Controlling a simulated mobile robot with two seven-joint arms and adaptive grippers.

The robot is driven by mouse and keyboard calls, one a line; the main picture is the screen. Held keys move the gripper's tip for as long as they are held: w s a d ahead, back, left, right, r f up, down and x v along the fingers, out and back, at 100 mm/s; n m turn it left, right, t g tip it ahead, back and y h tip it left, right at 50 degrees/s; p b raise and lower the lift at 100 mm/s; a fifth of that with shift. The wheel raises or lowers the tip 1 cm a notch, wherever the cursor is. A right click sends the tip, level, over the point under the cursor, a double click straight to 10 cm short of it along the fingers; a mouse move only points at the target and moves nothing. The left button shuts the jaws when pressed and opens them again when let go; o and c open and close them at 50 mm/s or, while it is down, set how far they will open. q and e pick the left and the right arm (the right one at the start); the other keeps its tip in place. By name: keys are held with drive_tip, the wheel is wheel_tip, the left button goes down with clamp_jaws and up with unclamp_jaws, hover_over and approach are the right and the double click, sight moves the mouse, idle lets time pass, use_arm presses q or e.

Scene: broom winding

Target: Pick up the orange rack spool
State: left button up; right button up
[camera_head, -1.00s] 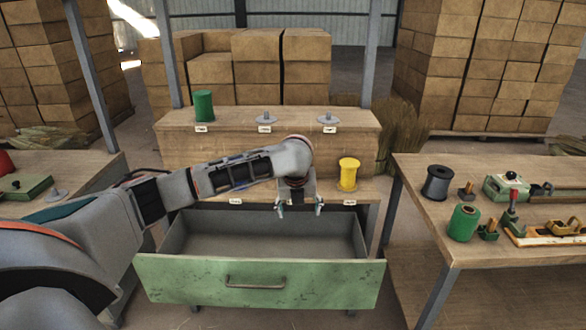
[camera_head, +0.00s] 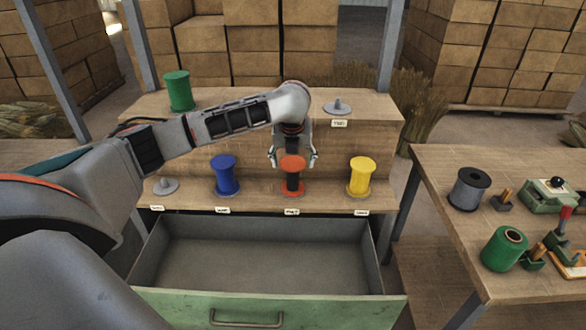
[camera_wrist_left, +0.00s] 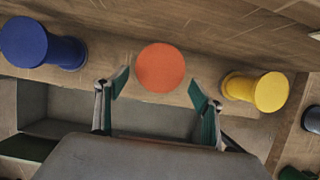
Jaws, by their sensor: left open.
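The orange spool (camera_head: 292,176) stands upright on the lower rack shelf, between the blue spool (camera_head: 225,176) and the yellow spool (camera_head: 361,177). Its middle looks dark in the head view, and its round orange top (camera_wrist_left: 160,67) shows in the left wrist view. My left gripper (camera_head: 293,160) is open and points down over the spool, with its fingers to either side of the top in the head view. In the left wrist view the fingertips (camera_wrist_left: 158,85) lie near the spool's lower edge, apart from it. My right gripper is not in view.
The open, empty green drawer (camera_head: 230,308) juts out below the shelf. A green spool (camera_head: 178,91) and an empty holder (camera_head: 337,107) are on the upper shelf. Another empty holder (camera_head: 165,185) is at the lower left. The workbench (camera_head: 450,215) at right holds spools and tools.

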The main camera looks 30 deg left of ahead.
sight(292, 165)
use_arm(q)
drive_tip(key=shift+w+f, duration=0.1)
drive_tip(key=shift+f, duration=0.15)
drive_tip(key=b+x, duration=0.1)
drive_tip(key=x, duration=0.6)
drive_tip(key=shift+f+b, duration=0.15)
drive_tip(key=shift+b, duration=0.25)
drive_tip(key=c, duration=1.2)
